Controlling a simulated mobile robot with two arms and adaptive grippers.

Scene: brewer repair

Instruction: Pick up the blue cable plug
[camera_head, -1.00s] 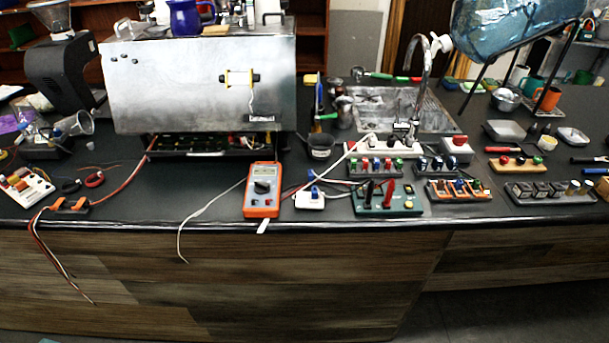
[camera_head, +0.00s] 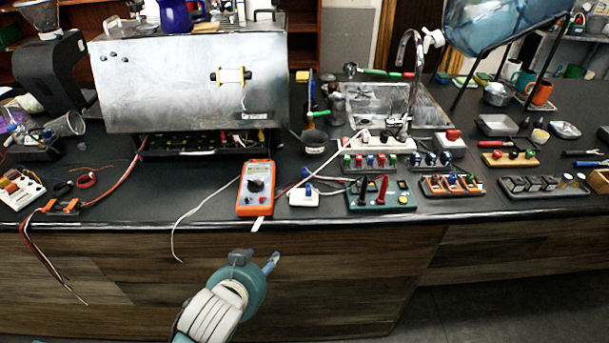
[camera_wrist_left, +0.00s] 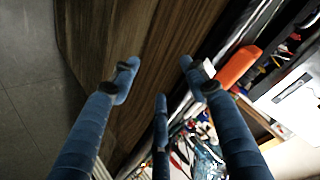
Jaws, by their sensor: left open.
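A blue plug (camera_head: 307,187) stands in a small white socket block (camera_head: 304,198) near the counter's front edge, just right of the orange multimeter (camera_head: 256,188). A white cable runs close by it. I cannot pick out the blue plug for certain in the left wrist view. My left gripper (camera_head: 256,259) is in front of the counter, below its edge, apart from the plug and to its lower left. In the left wrist view its blue fingers (camera_wrist_left: 158,82) are spread open and empty, with the orange multimeter (camera_wrist_left: 238,67) beyond them. My right gripper is in neither view.
Terminal blocks with colored plugs and a green board (camera_head: 381,197) sit right of the white block. A loose white wire (camera_head: 190,212) and red wires (camera_head: 50,262) hang over the front edge. A metal brewer box (camera_head: 190,80) stands behind. The floor-side space before the counter is free.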

